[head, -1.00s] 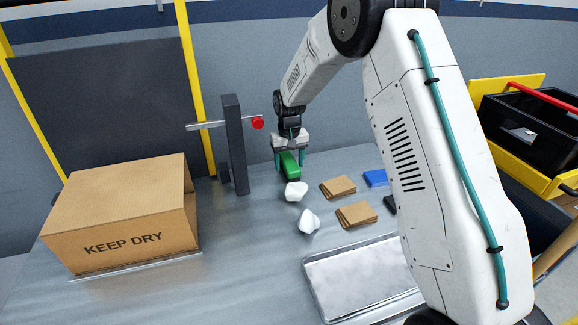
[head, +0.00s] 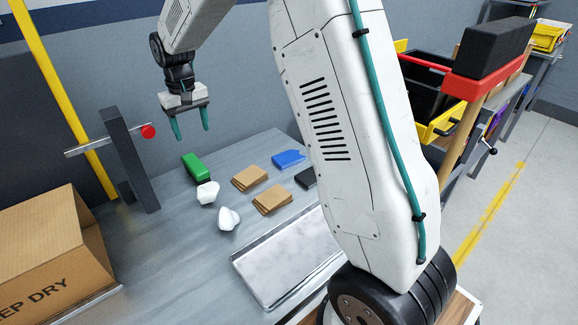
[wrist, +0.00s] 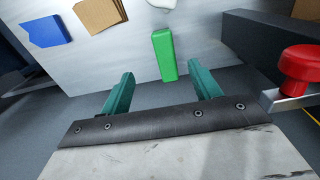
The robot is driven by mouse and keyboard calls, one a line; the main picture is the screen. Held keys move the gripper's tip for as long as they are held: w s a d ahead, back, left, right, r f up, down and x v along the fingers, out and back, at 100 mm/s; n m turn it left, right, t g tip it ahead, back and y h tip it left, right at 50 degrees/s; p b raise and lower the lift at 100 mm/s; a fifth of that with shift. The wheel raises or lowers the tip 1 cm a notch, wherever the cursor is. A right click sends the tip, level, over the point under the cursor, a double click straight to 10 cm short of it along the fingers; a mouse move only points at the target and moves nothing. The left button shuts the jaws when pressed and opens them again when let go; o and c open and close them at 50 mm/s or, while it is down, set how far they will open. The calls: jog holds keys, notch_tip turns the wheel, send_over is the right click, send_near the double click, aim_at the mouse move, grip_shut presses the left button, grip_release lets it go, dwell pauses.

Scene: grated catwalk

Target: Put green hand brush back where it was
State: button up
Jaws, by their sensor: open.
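The green hand brush (head: 194,168) lies on the grey metal table (head: 160,250) near its back edge, behind two white crumpled lumps. It also shows in the wrist view (wrist: 164,54), beyond my fingertips. My gripper (head: 190,134) is open and empty. It hangs above and behind the brush, clear of it, with the teal fingers pointing down. In the wrist view my two fingers (wrist: 162,78) are spread wide with nothing between them.
A dark post (head: 130,160) with a red knob (head: 148,132) stands left of my gripper. A cardboard box (head: 50,265) sits at left.

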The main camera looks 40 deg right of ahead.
jog(key=s+d+r, duration=0.1)
jog(key=s+r, duration=0.5)
jog(key=s, duration=0.5)
jog(key=s+d+r, duration=0.1)
jog(key=s+r, duration=0.5)
jog(key=s, duration=0.4)
jog(key=s+f+t, duration=0.1)
jog(key=s+f, duration=0.1)
jog(key=s, duration=1.8)
jog(key=shift+s+d+f, duration=0.2)
jog(key=shift+d+f, duration=0.05)
jog(key=shift+f, duration=0.15)
